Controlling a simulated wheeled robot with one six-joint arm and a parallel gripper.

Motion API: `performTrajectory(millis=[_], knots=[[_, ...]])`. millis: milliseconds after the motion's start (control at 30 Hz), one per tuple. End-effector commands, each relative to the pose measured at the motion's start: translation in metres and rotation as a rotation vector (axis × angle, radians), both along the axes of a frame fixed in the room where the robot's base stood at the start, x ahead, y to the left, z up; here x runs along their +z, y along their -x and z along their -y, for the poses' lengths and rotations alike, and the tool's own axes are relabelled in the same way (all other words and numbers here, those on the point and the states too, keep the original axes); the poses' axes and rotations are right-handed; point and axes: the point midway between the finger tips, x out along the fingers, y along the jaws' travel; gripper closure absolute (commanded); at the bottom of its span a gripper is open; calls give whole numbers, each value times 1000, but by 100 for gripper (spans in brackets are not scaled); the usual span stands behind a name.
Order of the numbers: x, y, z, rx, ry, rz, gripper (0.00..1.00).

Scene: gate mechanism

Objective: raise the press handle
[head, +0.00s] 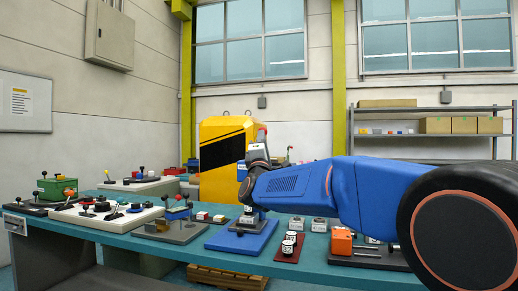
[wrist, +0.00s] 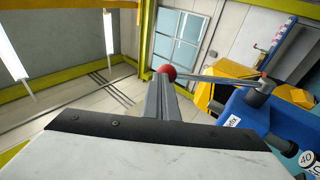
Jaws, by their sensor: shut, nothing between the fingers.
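The press handle (wrist: 212,78) shows in the wrist view as a thin grey rod with a red ball knob (wrist: 166,72) at its left end. Its right end meets a pivot on the blue press body (wrist: 262,118). My gripper (wrist: 164,84) is shut with nothing between its fingers. The red knob appears right at the fingertips; I cannot tell whether they touch it. In the head view the blue press base (head: 240,238) sits on the teal table, and my arm's wrist end hides much of the press above it.
The teal table (head: 345,276) carries several other mechanisms. A white board with levers (head: 105,218) and a grey-based device (head: 172,232) are to the left. A dark red plate with two white-and-black cylinders (head: 289,246) and an orange block device (head: 342,242) are to the right. A yellow machine (head: 216,185) stands behind.

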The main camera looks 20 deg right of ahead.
Motion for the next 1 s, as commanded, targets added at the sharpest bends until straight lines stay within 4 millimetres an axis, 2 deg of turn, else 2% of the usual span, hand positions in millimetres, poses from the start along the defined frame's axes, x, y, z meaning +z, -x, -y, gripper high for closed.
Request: performTrajectory(millis=[100,367,700,1000], knots=[[15,-5,4,3,-36,-43,100],[36,-24,19,-1,-62,-82,100],[67,-60,45,-1,-62,-82,100],[82,-86,63,-1,-64,-83,100]])
